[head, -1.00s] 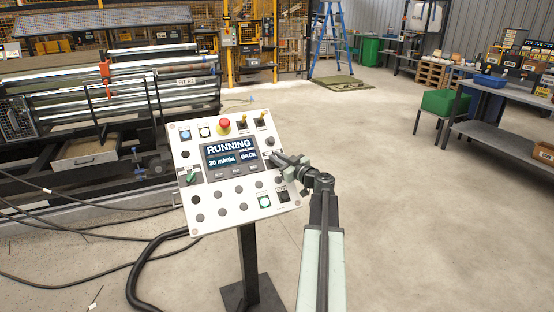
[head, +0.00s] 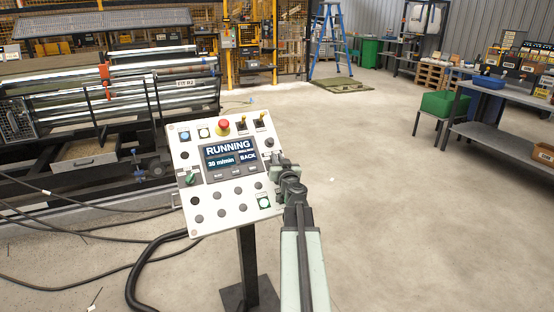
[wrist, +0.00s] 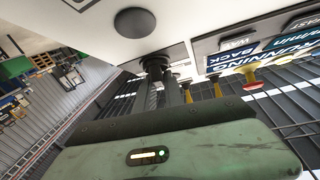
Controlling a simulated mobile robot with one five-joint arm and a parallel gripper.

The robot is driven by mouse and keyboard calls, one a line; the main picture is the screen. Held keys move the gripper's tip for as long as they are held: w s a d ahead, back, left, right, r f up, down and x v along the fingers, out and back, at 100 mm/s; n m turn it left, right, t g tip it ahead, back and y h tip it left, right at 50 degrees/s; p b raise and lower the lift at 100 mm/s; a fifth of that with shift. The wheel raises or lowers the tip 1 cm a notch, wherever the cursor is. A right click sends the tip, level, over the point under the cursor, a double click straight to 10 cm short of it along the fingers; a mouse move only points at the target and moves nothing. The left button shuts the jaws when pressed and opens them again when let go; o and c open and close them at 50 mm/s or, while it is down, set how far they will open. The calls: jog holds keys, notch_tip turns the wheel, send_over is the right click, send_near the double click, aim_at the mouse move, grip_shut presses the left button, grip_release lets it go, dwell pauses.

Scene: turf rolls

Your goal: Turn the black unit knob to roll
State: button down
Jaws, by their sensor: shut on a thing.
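A white control panel (head: 234,217) stands tilted on a post in the head view. Its screen (head: 231,158) reads "RUNNING", "BACK" and a speed in m/min. My gripper (head: 278,163) is at the panel's right edge, beside the screen. In the wrist view my gripper's two dark fingers (wrist: 168,90) are shut on a small black knob (wrist: 153,63) on the panel face. The fingers hide the knob in the head view, and its setting cannot be read. A separate round black knob (wrist: 135,20) shows beyond it in the wrist view.
A red emergency button (head: 223,125) and yellow toggles (head: 241,123) sit along the panel top. Cables (head: 140,270) lie on the floor at left. A roller machine (head: 120,85) stands behind.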

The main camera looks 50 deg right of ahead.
jog(key=shift+a+m+g+h, duration=0.15)
jog(key=shift+m+g+h, duration=0.3)
jog(key=shift+m, duration=0.35)
jog(key=shift+f, duration=0.1)
jog(key=c, duration=1.4)
grip_release()
jog(key=shift+c, duration=0.2)
jog(key=shift+f, duration=0.1)
jog(key=shift+h, duration=0.25)
